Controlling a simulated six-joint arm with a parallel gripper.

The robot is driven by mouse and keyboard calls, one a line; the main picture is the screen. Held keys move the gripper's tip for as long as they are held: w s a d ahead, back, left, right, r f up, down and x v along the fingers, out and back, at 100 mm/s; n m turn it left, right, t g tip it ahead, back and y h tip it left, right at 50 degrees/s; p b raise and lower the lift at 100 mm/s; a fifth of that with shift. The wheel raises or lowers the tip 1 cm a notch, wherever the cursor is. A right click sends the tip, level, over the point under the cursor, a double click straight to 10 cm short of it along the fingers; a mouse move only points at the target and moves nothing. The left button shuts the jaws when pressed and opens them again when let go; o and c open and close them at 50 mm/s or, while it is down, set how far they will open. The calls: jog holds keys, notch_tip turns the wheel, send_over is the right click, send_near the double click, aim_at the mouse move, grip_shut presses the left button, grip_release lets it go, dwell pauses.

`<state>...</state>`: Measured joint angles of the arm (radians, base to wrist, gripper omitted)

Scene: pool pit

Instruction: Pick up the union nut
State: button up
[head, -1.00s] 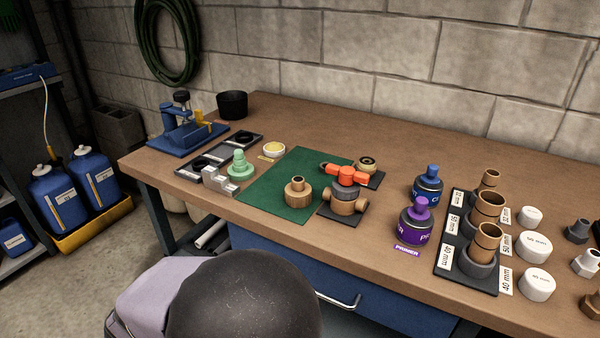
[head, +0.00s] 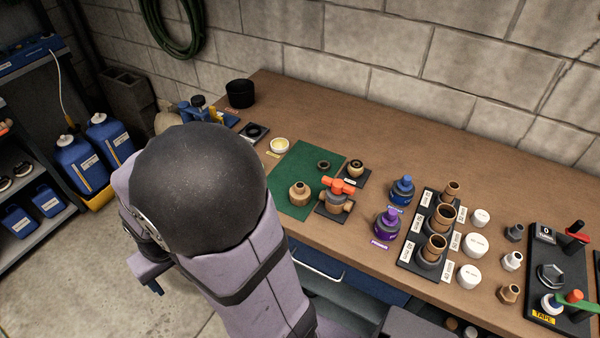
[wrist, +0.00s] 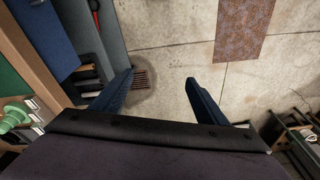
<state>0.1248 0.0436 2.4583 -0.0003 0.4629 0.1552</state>
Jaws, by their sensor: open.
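I cannot tell for certain which part is the union nut. A tan and dark ring-shaped part (head: 355,168) sits on a small labelled black plate at the right of the green mat (head: 290,165). A smaller dark ring (head: 323,165) lies on the mat. A tan stepped fitting (head: 299,193) stands nearer the front, beside a valve with a red handle (head: 338,187). My gripper (wrist: 160,78) is open and empty in the wrist view, over the floor in front of the bench, well away from these parts. My arm covers the left part of the bench in the head view.
Blue and purple cans (head: 388,222) stand right of the valve. A black rack (head: 417,252) of tan fittings and several white caps (head: 475,243) lie further right. A mint-green part (wrist: 14,118) shows at the wrist view's left edge. Open concrete floor (wrist: 180,50) lies below my gripper.

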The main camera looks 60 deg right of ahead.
jog(key=w+d+r+m+p, duration=0.2)
jog(key=d+r+m+p, duration=0.1)
jog(key=d+r+m, duration=0.3)
jog(key=m+g, duration=0.2)
jog(key=m, duration=1.8)
send_over(300, 185)
jog(key=shift+d, duration=0.1)
jog(key=shift+f+p, duration=1.6)
jog(key=shift+f, duration=2.05)
jog(key=c, duration=1.1)
